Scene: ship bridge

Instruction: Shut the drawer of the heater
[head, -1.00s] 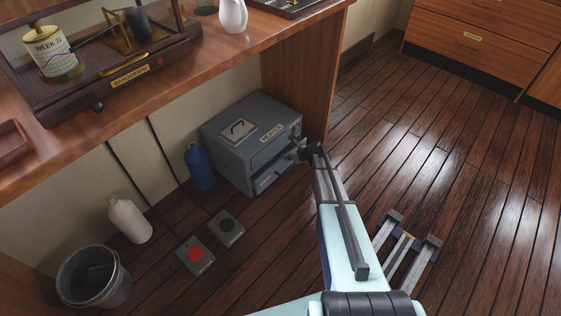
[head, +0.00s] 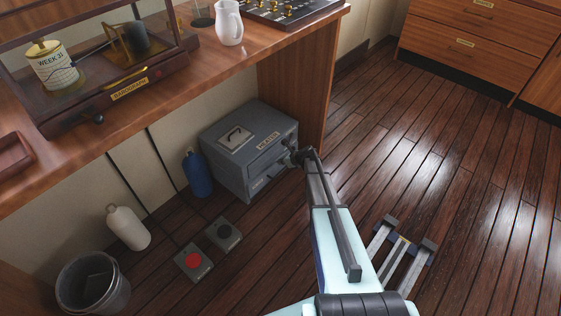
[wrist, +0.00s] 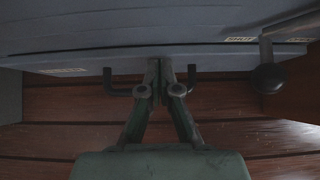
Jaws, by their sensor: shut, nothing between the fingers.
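In the wrist view the drawer front (wrist: 225,61) runs across the picture, with a dark bar handle (wrist: 112,84) partly hidden by my fingers. My gripper (wrist: 165,64) is shut and empty, its fingertips at the drawer front between the handle's ends. In the head view my gripper (head: 293,158) is at the heater's front.
A lever with a round knob (wrist: 268,77) is on the heater's front, right of my fingers, by a label reading SHUT. A blue bottle (head: 197,174) stands left of the heater. Pedal-like boxes with a red button (head: 193,261) and a black button (head: 224,232) lie nearer.

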